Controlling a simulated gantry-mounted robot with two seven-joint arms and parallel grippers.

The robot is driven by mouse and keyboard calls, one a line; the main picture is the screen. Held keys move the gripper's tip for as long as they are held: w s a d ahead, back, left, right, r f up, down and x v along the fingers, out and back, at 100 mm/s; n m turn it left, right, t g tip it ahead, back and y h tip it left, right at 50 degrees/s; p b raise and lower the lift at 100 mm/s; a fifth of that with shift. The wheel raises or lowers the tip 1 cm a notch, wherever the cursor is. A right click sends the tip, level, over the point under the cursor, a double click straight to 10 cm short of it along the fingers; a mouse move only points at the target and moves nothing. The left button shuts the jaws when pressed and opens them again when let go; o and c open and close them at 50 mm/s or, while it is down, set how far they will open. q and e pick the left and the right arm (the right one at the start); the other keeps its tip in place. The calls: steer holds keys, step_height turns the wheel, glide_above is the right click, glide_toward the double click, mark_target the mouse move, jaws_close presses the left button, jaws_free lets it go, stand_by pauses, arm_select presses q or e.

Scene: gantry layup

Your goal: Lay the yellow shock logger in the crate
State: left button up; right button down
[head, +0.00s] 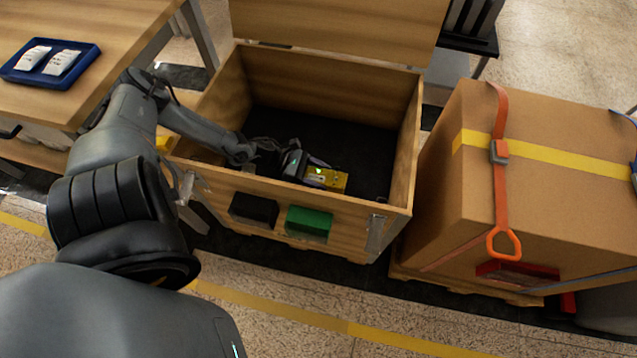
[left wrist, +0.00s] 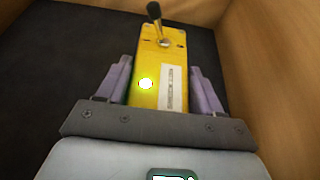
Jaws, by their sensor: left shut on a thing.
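The yellow shock logger (head: 335,180) is inside the wooden crate (head: 300,204), near its front wall. My left gripper (head: 318,176) reaches over the crate's left side and is shut on the logger. In the left wrist view the logger (left wrist: 158,65) sits between the two fingers (left wrist: 158,85), with a lit green-yellow light, a white label and a short black-tipped stalk at its far end. The dark crate floor (left wrist: 60,60) shows beyond it. I cannot tell whether the logger touches the floor. My right gripper is not in view.
The crate's lid (head: 340,25) stands open at the back. A large strapped cardboard box (head: 540,190) stands close on the right. A wooden table (head: 100,25) with a blue tray (head: 28,75) is at upper left. The back of the crate floor is clear.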

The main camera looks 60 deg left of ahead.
mark_target(320, 182)
arm_select(q)
steer(key=f, duration=0.1)
steer(key=f+b, duration=0.2)
steer(key=shift+w+d+f, duration=0.15)
steer(key=shift+w+f, duration=0.1)
steer(key=shift+f, duration=0.05)
steer(key=shift+s, duration=0.15)
steer(key=shift+f, duration=0.15)
steer(key=o, duration=1.3)
steer(key=shift+c, duration=0.2)
